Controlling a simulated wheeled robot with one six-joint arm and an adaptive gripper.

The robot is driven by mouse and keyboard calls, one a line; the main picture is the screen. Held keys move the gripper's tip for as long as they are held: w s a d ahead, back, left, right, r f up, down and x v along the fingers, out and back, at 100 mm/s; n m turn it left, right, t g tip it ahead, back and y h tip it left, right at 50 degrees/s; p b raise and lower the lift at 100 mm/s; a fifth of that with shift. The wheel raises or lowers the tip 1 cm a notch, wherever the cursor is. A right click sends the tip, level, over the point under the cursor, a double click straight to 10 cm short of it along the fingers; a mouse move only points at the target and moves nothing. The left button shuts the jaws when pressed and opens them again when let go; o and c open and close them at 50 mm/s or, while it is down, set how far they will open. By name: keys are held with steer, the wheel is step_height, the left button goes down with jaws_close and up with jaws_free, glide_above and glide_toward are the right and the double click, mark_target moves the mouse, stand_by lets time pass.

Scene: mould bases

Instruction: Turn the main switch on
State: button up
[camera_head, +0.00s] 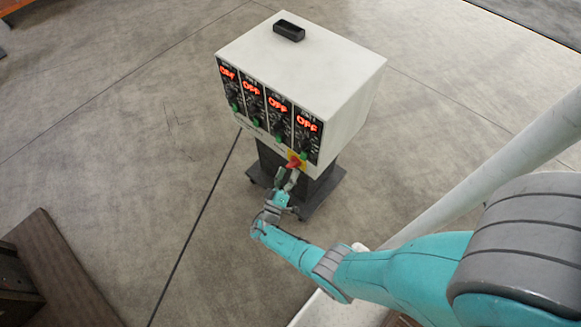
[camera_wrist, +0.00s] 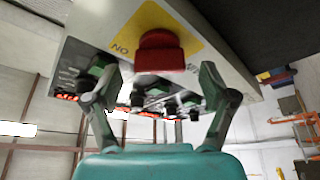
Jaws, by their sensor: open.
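The main switch (camera_head: 293,161) is a red knob on a yellow plate at the low front of the white control box (camera_head: 335,75). In the wrist view the red knob (camera_wrist: 160,54) shows close up at the top middle, with "ON" lettered on the left of its yellow plate (camera_wrist: 150,18). My gripper (camera_head: 288,178) is just below and in front of the switch in the head view. In the wrist view its two fingers (camera_wrist: 157,78) are spread apart, one on each side of the knob, with gaps and no visible contact.
Several panels with red displays (camera_head: 278,104), most reading OFF, and green and black knobs lie just above the switch. The box stands on a dark wheeled base (camera_head: 318,195). A black tray (camera_head: 289,31) is on top. Open concrete floor surrounds it.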

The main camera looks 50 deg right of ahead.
steer(key=v, duration=0.9)
steer(key=shift+a, duration=0.2)
steer(key=shift+s+f, duration=0.15)
steer(key=s+d+f+n+g+y, duration=0.1)
steer(key=s+d+f+g+y, duration=0.1)
steer(key=s+f+y, duration=0.4)
steer(key=s+d+f+n+g+y, duration=0.1)
steer(key=s+d+f, duration=0.2)
steer(key=s+f, duration=0.55)
steer(key=s+a+n+y, duration=0.2)
steer(key=s+y, duration=0.2)
steer(key=s, duration=0.4)
steer(key=s+a+r+t+y, duration=0.2)
steer(key=s+a+r+y, duration=0.3)
steer(key=s+a, duration=0.15)
steer(key=a+r+t+y, duration=0.1)
steer(key=a+r+t, duration=0.1)
steer(key=r, duration=1.1)
steer(key=a+r+t+y, duration=0.1)
steer(key=r+t, duration=0.3)
steer(key=r, duration=1)
steer(key=a+r+t+y, duration=0.2)
steer(key=a+r+t, duration=0.1)
steer(key=r, duration=1.1)
steer(key=shift+a+r+n, duration=0.2)
steer(key=shift+a+n, duration=0.2)
steer(key=shift+a, duration=0.2)
